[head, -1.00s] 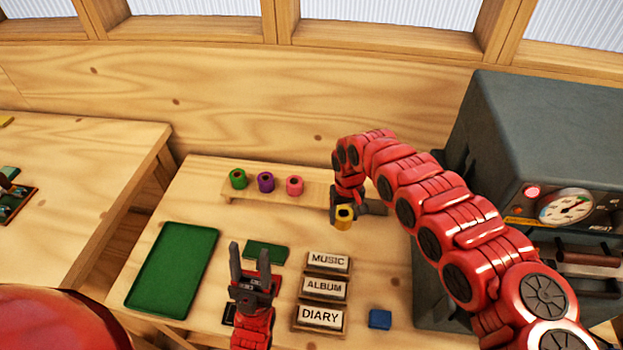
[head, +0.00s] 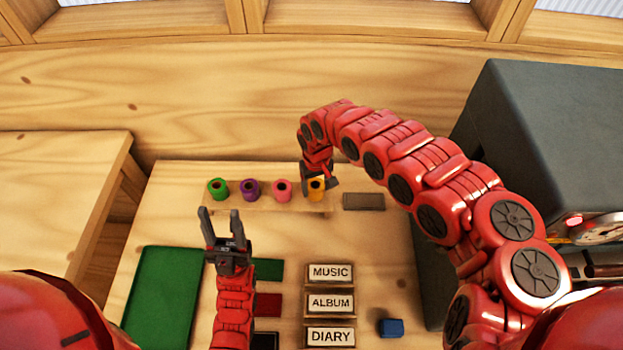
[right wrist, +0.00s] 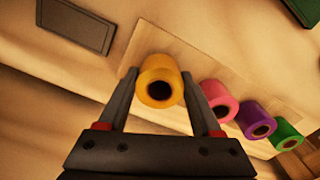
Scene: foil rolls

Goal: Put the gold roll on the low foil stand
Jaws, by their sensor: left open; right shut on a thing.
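The gold roll (head: 316,188) is held in my right gripper (head: 318,184) at the right end of the low foil stand (head: 265,208). In the right wrist view the gold roll (right wrist: 160,82) is between the two fingers (right wrist: 161,95), over the wooden stand (right wrist: 150,42); I cannot tell whether it touches the stand. A pink roll (head: 282,190), a purple roll (head: 250,189) and a green roll (head: 218,189) stand in a row on the stand to its left. My left gripper (head: 221,225) is open and empty in front of the stand.
A dark grey plate (head: 363,201) lies right of the stand. A green tray (head: 163,300), small coloured pads, MUSIC, ALBUM and DIARY label blocks (head: 330,303) and a blue block (head: 390,327) lie nearer. A large grey machine (head: 540,130) stands at the right.

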